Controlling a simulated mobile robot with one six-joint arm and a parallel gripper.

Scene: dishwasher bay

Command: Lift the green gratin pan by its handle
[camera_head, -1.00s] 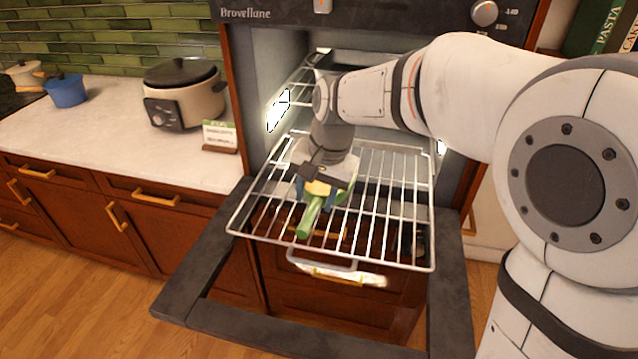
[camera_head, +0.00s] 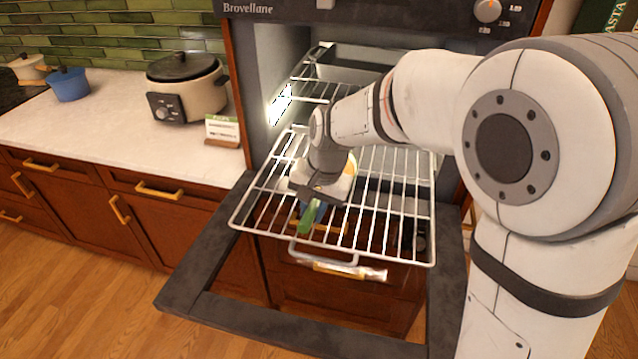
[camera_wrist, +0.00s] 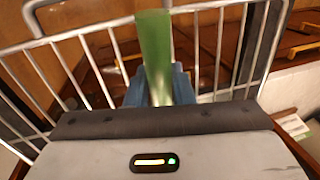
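The green gratin pan lies on the pulled-out oven rack (camera_head: 385,215). Its green handle (camera_head: 308,219) points toward the front of the rack. Most of the pan's body is hidden behind my gripper; a yellow patch shows beside the wrist. My gripper (camera_head: 307,207) is down at the handle. In the wrist view the handle (camera_wrist: 155,50) runs between the two blue fingers (camera_wrist: 160,88), one on each side. They look very close to it, but whether they press on it cannot be told.
The open oven door (camera_head: 190,285) lies below the rack. A second rack (camera_head: 312,80) is inside the lit oven. On the left counter stand a slow cooker (camera_head: 190,95), a small sign (camera_head: 222,130) and a blue pot (camera_head: 68,86).

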